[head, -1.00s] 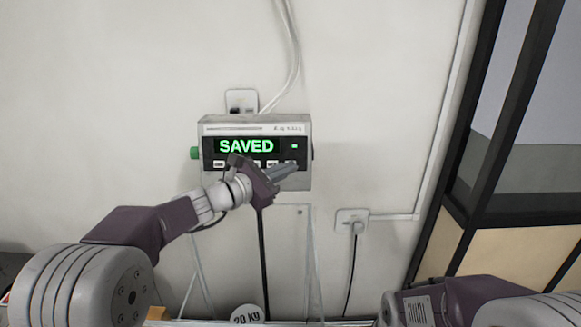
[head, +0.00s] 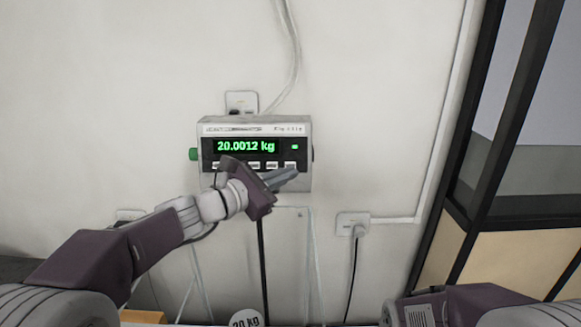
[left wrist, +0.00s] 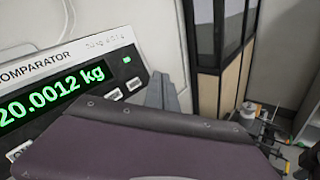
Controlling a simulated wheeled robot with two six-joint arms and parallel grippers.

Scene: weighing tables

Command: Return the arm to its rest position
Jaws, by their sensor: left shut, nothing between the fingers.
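My left gripper (head: 283,178) is shut and empty, its fingertips in front of the lower right part of the comparator display box (head: 304,142) on the wall. The box's green display (head: 246,147) reads "20.0012 kg", with a row of buttons below it partly behind the gripper. In the left wrist view the shut fingers (left wrist: 163,92) stand just right of the box's buttons (left wrist: 124,90); I see a gap there but cannot tell its depth. Part of my right arm (head: 480,305) shows at the lower right; its gripper is out of view.
A weight marked 20 kg (head: 246,318) shows at the bottom edge. A wall socket (head: 352,224) with a black cable is right of the box, and another socket (head: 241,99) is above it. A dark-framed glazed partition (head: 470,200) stands at the right. The wall between is clear.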

